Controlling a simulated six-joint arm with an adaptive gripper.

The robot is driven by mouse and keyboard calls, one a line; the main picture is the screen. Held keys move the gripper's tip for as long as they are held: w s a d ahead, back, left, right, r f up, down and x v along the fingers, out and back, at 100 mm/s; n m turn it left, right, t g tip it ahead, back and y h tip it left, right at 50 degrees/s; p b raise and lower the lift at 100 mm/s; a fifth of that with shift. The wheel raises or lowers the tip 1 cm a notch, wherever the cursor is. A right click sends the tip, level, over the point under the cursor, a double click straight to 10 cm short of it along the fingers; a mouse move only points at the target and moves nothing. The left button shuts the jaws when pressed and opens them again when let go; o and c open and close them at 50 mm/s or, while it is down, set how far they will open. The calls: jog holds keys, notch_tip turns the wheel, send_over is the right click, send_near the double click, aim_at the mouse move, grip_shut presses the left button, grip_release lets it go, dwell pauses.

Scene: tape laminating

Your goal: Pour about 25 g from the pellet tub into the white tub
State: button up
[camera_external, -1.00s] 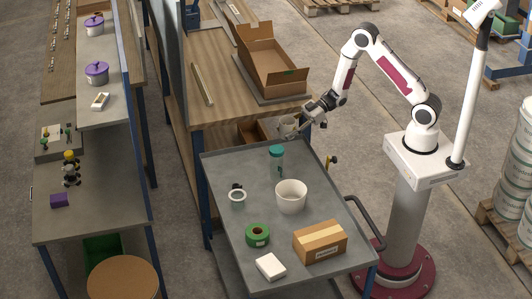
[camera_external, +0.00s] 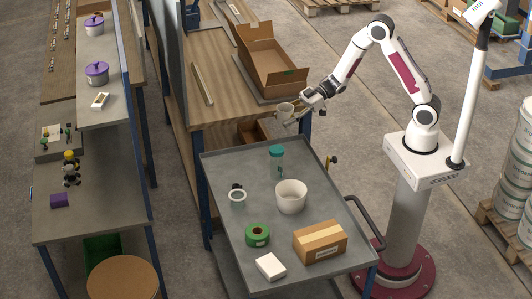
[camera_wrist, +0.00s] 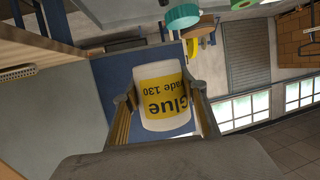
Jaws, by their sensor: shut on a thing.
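My gripper (camera_external: 297,117) is shut on a small whitish tub (camera_external: 285,110), held in the air near the front edge of the wooden bench. In the wrist view the pellet tub (camera_wrist: 163,101) sits between the two fingers, with a yellow label reading "Glue" upside down. Its contents cannot be seen. The white tub (camera_external: 291,197) stands upright and open on the grey cart, below the held tub in the picture and clear of my gripper. Its inside looks pale, and any contents cannot be told.
The wooden bench (camera_external: 222,98) carries an open carton (camera_external: 270,65).

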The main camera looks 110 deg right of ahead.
jog(key=w+a+r, duration=0.1)
jog(key=w+a, duration=0.2)
jog(key=a, duration=0.6)
jog(key=w+a, duration=0.3)
jog(key=a, duration=0.7)
jog(key=s+a+f, duration=0.1)
jog(key=s+a, duration=0.1)
jog(key=a, duration=0.6)
jog(key=s+a+f, duration=0.1)
jog(key=s+a, duration=0.1)
jog(key=a, duration=0.7)
notch_tip(320, 180, down, 12)
jog(key=shift+w+d+r, duration=0.15)
jog(key=shift+d, duration=0.15)
jog(key=shift+d+r, duration=0.1)
jog(key=shift+w+d+r+m+g+y, duration=0.25)
jog(key=shift+d+r+m+y, duration=0.25)
jog(key=shift+d+m+y, duration=0.75)
jog(key=shift+w+d+r+m+g+y, duration=0.25)
jog(key=shift+r+m+y, duration=0.4)
jog(key=shift+m, duration=1.15)
jog(key=shift+w+d+r+m+g+y, duration=0.3)
jog(key=shift+d+m+y, duration=0.4)
jog(key=shift+m+y, duration=0.65)
